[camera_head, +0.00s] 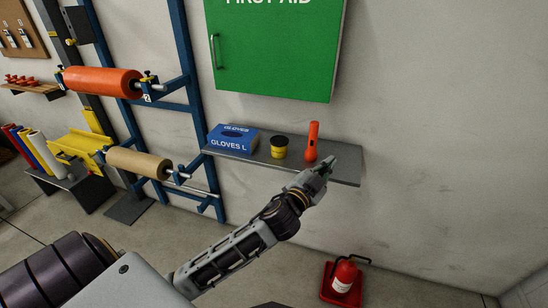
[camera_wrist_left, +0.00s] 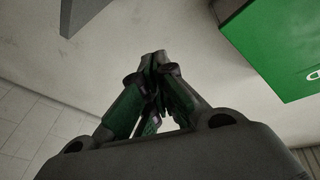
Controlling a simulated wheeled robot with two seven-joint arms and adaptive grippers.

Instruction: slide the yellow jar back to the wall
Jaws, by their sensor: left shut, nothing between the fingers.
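The yellow jar (camera_head: 279,147) has a black lid and stands upright on a grey wall shelf (camera_head: 345,172). It sits between the blue gloves box and the orange flashlight. A strip of shelf shows in front of it. My left gripper (camera_head: 327,164) is at the shelf's right part, to the right of the jar and apart from it. In the left wrist view the left gripper (camera_wrist_left: 155,62) has its fingers together with nothing between them. The jar does not show in the left wrist view. My right gripper is not in view.
A blue gloves box (camera_head: 232,139) lies left of the jar. An orange flashlight (camera_head: 312,142) stands upright between jar and gripper. A green first aid cabinet (camera_head: 275,45) hangs above the shelf. A red fire extinguisher (camera_head: 344,276) stands on the floor below right.

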